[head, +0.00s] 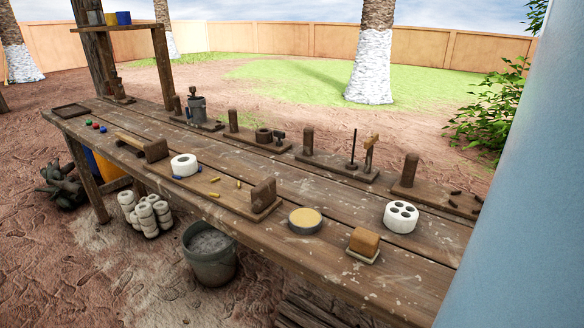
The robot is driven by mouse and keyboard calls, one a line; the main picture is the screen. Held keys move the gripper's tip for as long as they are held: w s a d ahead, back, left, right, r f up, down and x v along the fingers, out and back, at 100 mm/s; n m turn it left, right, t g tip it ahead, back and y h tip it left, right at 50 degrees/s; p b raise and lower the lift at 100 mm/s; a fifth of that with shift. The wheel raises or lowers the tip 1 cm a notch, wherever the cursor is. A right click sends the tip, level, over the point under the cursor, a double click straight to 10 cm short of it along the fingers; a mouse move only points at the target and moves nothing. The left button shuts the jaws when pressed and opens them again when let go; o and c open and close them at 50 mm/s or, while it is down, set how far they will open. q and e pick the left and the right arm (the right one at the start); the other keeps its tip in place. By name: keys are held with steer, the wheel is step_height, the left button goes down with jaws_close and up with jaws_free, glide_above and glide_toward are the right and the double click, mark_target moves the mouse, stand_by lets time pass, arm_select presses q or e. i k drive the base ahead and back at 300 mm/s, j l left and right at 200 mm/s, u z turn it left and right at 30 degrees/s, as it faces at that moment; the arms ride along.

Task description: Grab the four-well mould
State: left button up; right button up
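The four-well mould (400,217) is a white round block with dark round holes in its top. It stands upright on the right part of the wooden table (345,220), with bare wood around it. Neither of my grippers is in view, and nothing touches the mould.
A tan block on a small slab (364,243) and a round dish with a yellow top (305,220) stand left of the mould. A wooden post (410,170) rises behind it. A grey bucket (210,254) stands below the front edge.

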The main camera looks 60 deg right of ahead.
mark_target(400, 217)
steer(key=z, duration=2.55)
